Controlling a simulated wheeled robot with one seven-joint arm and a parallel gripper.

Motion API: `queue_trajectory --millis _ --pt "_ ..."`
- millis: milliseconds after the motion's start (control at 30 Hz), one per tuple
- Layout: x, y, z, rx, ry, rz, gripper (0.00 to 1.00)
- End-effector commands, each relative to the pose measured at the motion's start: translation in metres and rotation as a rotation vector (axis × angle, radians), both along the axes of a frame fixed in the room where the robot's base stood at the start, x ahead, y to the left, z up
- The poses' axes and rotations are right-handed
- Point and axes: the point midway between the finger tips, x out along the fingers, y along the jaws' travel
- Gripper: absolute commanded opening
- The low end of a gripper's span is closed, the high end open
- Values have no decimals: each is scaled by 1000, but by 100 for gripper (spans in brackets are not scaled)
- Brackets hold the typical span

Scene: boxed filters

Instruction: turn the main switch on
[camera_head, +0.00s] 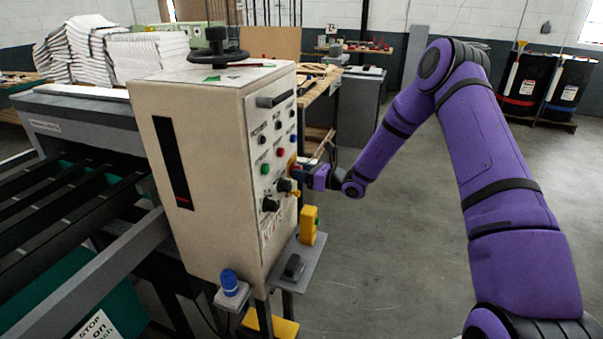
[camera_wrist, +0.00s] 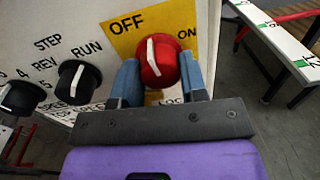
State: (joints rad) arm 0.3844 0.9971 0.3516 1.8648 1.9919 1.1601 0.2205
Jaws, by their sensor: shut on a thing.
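The main switch is a red knob (camera_wrist: 157,62) with a white pointer line, on a yellow plate (camera_wrist: 163,20) marked OFF at upper left and ON at right. The line points roughly up the picture, between the two words. My gripper (camera_wrist: 160,80) has its blue fingers on either side of the knob, shut on it. In the head view, my gripper (camera_head: 308,176) is at the right-hand face of the beige control cabinet (camera_head: 205,225) and hides most of the switch.
A yellow box (camera_head: 308,225) and a grey shelf (camera_head: 297,266) stand just below. Open floor (camera_head: 390,260) lies to the right.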

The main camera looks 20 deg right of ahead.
Motion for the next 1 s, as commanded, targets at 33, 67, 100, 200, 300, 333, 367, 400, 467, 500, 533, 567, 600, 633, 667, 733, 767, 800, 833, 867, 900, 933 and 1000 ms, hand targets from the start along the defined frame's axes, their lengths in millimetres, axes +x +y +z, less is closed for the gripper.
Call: queue_trajectory --millis 33,67,100,200,300,333,367,400,467,500,533,567,600,633,667,733,767,800,833,867,900,933,1000 --pt "0 -1 0 24 34 -2 16" --pt "0 -1 0 41 57 -2 16" --pt "0 -1 0 63 87 -1 16" --pt "0 -1 0 119 165 -2 16" --pt "-1 -1 0 175 242 -3 16" --pt "-1 -1 0 192 265 -2 16" --pt "-1 -1 0 210 289 -2 16" --pt "-1 -1 1 232 318 -1 16" --pt "-1 -1 1 265 365 -2 16" --pt "-1 -1 1 287 396 -2 16" --pt "-1 -1 1 305 419 -3 16" --pt "-1 -1 1 321 442 -3 16" --pt "-1 -1 1 342 472 -2 16" --pt "-1 -1 1 359 496 -2 16" --pt "-1 -1 1 376 518 -2 16" --pt "-1 -1 1 416 572 -2 16" --pt "-1 -1 1 433 595 -3 16" --pt "-1 -1 1 454 626 -3 16" --pt "-1 -1 1 472 649 -3 16" --pt "-1 -1 1 488 672 -1 16" --pt "-1 -1 1 510 702 -2 16" --pt "-1 -1 1 526 725 -2 16" --pt "-1 -1 2 564 776 -4 16"
